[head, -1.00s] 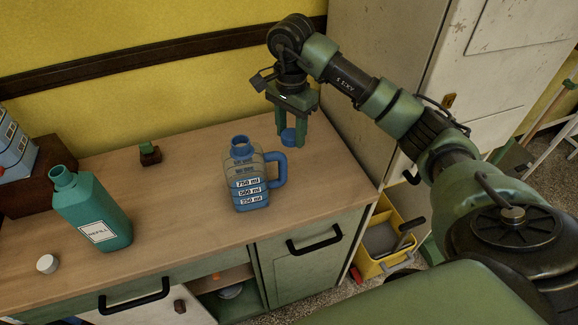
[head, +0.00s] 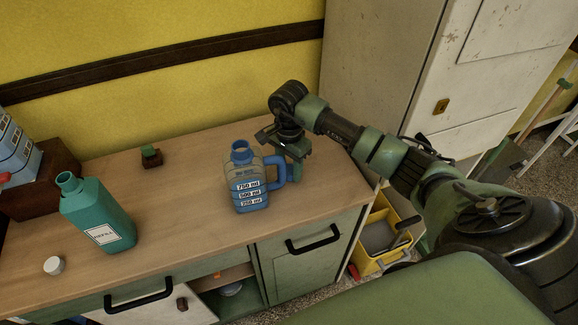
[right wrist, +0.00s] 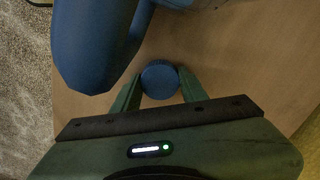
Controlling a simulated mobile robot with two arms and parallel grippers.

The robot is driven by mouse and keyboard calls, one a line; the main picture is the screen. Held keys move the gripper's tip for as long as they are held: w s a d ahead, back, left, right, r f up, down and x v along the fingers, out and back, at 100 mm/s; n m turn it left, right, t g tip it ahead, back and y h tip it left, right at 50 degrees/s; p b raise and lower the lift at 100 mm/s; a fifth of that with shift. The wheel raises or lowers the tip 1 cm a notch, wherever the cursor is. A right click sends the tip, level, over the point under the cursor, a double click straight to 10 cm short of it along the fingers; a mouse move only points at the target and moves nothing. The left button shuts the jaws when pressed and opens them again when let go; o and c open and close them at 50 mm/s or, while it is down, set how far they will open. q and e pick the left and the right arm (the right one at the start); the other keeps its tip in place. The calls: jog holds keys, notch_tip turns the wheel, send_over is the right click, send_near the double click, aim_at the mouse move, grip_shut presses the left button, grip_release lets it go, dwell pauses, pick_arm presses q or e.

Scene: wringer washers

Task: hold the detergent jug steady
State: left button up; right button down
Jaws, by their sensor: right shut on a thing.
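The detergent jug (head: 248,190) is clear with blue liquid, a blue neck and handle and volume labels. It stands upright and uncapped on the wooden counter; its blue handle also shows in the right wrist view (right wrist: 95,40). My right gripper (right wrist: 160,85) is low beside the handle, at the jug's right, shut on a blue cap (right wrist: 160,77). In the head view my right gripper (head: 294,172) hides the cap and its fingertips are partly behind the handle. I cannot tell whether the cap touches the counter. My left gripper is not in view.
A teal refill bottle (head: 100,218) stands open at the left, with a white cap (head: 54,265) in front of it. A small green-topped item (head: 151,157) is at the back. The counter (head: 195,190) is clear between bottle and jug. A yellow bucket (head: 376,243) stands right of the cabinet.

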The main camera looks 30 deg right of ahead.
aim_at(289, 170)
jog(key=shift+f, duration=0.15)
jog(key=c, duration=0.8)
grip_release()
jog(key=shift+o, duration=0.2)
jog(key=shift+r, duration=0.3)
notch_tip(289, 170, up, 12)
jog(key=b, duration=0.3)
jog(key=shift+s+f, duration=0.1)
jog(key=shift+f, duration=0.05)
